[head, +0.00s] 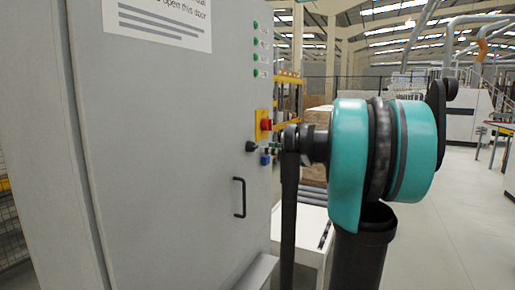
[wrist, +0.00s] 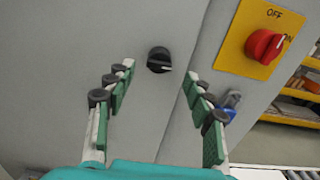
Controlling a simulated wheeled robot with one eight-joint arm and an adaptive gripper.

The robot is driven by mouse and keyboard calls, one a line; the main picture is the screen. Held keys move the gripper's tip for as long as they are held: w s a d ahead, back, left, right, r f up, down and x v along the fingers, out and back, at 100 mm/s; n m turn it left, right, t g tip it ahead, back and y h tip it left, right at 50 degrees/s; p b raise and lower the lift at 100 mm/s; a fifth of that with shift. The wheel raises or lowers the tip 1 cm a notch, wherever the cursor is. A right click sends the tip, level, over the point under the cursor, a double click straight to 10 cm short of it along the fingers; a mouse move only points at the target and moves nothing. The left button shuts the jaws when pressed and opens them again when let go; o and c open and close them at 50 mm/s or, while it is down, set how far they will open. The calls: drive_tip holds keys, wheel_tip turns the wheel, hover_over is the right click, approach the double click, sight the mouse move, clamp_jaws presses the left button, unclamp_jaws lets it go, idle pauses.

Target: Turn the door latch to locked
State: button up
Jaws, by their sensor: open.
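The door latch is a round black knob (wrist: 159,60) with a pale line on its face, on the grey cabinet door. In the wrist view it sits just beyond and between the open fingers of my gripper (wrist: 158,78), not touching them. The line points to the right in that view. In the head view the knob (head: 251,146) shows on the door near its right edge, above the black handle. My gripper (head: 271,146) is just right of it there, partly hidden by my arm. The grey door (head: 165,130) looks shut.
A red rotary switch (wrist: 264,45) on a yellow OFF/ON plate (wrist: 243,59) is right of the latch. A blue padlock (wrist: 229,107) hangs below it, close to my right finger. A black handle (head: 239,197) sticks out of the door. Open floor lies at the right.

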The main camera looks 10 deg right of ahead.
sight(257, 146)
drive_tip(key=x, duration=0.5)
drive_tip(key=shift+w+a, duration=0.25)
drive_tip(key=shift+a, duration=0.1)
drive_tip(key=c, duration=1.2)
